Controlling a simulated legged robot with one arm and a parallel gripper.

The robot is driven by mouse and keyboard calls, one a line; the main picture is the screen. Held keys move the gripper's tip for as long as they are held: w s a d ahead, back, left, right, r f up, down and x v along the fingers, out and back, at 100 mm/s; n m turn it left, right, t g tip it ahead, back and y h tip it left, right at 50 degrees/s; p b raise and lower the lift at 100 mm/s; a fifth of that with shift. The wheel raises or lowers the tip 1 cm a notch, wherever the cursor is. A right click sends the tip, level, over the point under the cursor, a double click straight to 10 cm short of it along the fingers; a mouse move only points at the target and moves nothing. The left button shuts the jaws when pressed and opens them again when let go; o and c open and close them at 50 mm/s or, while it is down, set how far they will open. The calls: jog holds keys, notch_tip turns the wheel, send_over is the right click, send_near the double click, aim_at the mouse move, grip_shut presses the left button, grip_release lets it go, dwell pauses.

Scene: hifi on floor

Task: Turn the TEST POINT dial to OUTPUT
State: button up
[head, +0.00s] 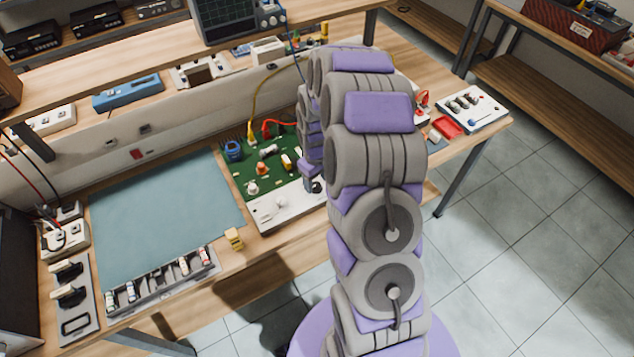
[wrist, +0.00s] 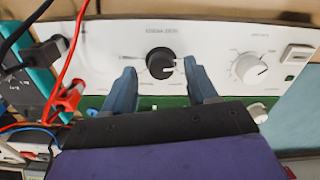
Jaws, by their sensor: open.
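In the wrist view, a black dial (wrist: 160,62) sits on a white panel (wrist: 205,50), with a small white mark towards its right side. A white dial (wrist: 247,68) is to its right on the same panel, its dark pointer line aimed right. The printed labels are too blurred to read, so I cannot tell which dial is TEST POINT. My gripper (wrist: 160,68) is open, with one blue-grey finger on each side of the black dial; whether they touch it is unclear. In the head view, my gripper (head: 315,186) is over the white panel (head: 285,213), partly hiding it.
A green board (head: 262,165) with plugs and yellow and red cables adjoins the panel. A red connector (wrist: 68,98) and cables are left of the gripper. A small yellow block (head: 233,239) stands nearby. The blue-grey mat (head: 160,215) is clear.

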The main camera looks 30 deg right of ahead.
jog(key=shift+a+f, duration=0.3)
jog(key=shift+f, duration=0.25)
jog(key=shift+d, duration=0.4)
jog(key=shift+c, duration=1.4)
jog(key=shift+a, duration=0.15)
jog(key=c, duration=0.8)
jog(key=shift+r, duration=0.1)
